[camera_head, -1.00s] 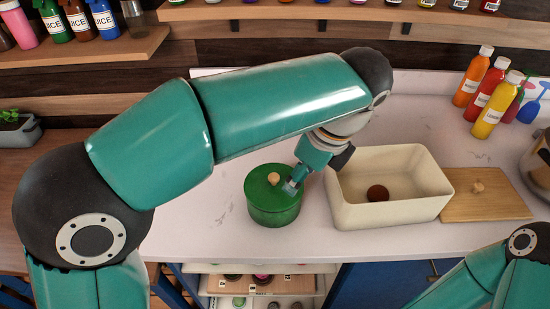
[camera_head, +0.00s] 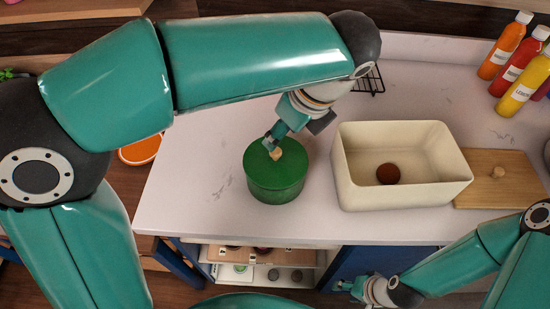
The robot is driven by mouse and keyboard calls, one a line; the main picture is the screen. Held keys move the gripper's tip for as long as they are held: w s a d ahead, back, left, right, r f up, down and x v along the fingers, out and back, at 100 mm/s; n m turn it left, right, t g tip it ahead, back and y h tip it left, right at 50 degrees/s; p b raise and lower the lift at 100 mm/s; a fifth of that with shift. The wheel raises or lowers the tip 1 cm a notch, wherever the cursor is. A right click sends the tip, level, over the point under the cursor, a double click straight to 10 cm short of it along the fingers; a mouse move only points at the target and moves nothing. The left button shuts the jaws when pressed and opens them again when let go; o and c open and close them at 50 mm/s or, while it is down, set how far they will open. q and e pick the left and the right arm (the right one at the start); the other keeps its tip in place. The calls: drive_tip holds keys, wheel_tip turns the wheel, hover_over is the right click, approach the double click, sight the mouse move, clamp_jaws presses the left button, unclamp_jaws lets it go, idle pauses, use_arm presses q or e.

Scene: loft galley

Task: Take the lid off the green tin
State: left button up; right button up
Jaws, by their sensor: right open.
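The green tin (camera_head: 274,185) stands upright on the pale counter, with its green lid (camera_head: 258,160) on. The lid has a small light wooden knob (camera_head: 276,154). My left gripper (camera_head: 272,146) reaches down from above and its fingertips are at the knob. Whether they are shut on it is too small to tell. My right gripper (camera_head: 346,286) is low at the bottom of the view, in front of the blue cabinet and away from the tin. It is open and empty.
A cream bin (camera_head: 360,195) with a brown round thing (camera_head: 388,174) inside stands right of the tin. A wooden board (camera_head: 510,190) with a knob lies beside it. Several sauce bottles (camera_head: 522,80) stand at the back right. A black wire rack (camera_head: 370,80) is behind. Counter left of the tin is clear.

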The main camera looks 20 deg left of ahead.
sight(276, 151)
use_arm(q)
drive_tip(key=shift+s+d+x, duration=0.1)
drive_tip(key=shift+s+x, duration=0.05)
drive_tip(key=shift+x, duration=0.8)
drive_tip(key=shift+s+d+x, duration=0.15)
drive_tip(key=shift+x, duration=0.85)
drive_tip(key=shift+s+d+x, duration=0.1)
drive_tip(key=shift+s+x, duration=0.05)
drive_tip(key=shift+x, duration=0.8)
drive_tip(key=shift+f, duration=0.2)
drive_tip(key=shift+c, duration=0.2)
clamp_jaws()
